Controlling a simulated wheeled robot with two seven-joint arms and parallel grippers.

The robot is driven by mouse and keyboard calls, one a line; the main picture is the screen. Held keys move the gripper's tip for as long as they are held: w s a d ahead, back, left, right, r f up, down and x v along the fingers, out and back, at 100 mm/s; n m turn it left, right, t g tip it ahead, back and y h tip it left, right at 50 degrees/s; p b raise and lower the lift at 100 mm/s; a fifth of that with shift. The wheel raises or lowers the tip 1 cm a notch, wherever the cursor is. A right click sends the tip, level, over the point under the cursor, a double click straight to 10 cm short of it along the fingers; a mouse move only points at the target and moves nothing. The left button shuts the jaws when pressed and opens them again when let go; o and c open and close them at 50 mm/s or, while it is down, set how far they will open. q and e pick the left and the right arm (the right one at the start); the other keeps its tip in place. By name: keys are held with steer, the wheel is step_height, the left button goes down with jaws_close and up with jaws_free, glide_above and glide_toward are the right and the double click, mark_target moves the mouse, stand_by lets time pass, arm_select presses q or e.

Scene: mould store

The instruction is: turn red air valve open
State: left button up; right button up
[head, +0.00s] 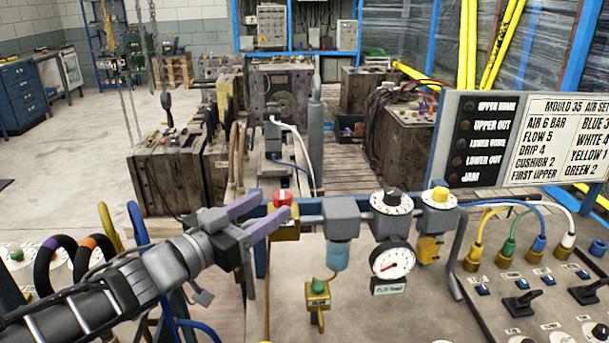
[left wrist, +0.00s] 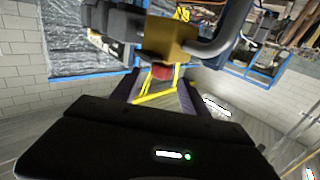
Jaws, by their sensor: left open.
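The red air valve knob (head: 283,197) sits on top of a brass valve body (head: 290,236) at the left end of the air line. It has a small white mark on top. My left gripper (head: 273,205) comes in from the left, open, with its two purple-grey fingers pointing at the knob. In the left wrist view, the red knob (left wrist: 161,72) shows in the gap at the fingertips (left wrist: 157,80), below the brass body (left wrist: 175,38). Nothing is held. I cannot tell whether the fingers touch the knob. My right gripper is out of view.
Right of the valve are a grey filter unit with a blue bowl (head: 337,254), a dial gauge (head: 392,261), a black knob (head: 392,199) and a yellow knob (head: 439,195). Hoses and switches crowd the panel's right side.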

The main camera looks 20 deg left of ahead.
mark_target(287, 192)
arm_select(q)
steer(key=shift+w+r, duration=0.15)
steer(key=shift+w, duration=0.15)
steer(key=shift+s, duration=0.1)
steer(key=shift+w+d, duration=0.2)
steer(key=shift+w, duration=0.45)
steer(key=b+x, duration=0.1)
steer(key=x, duration=0.5)
steer(key=shift+w+d, duration=0.1)
steer(key=shift+w, duration=0.1)
steer(key=shift+c, duration=0.5)
jaws_close()
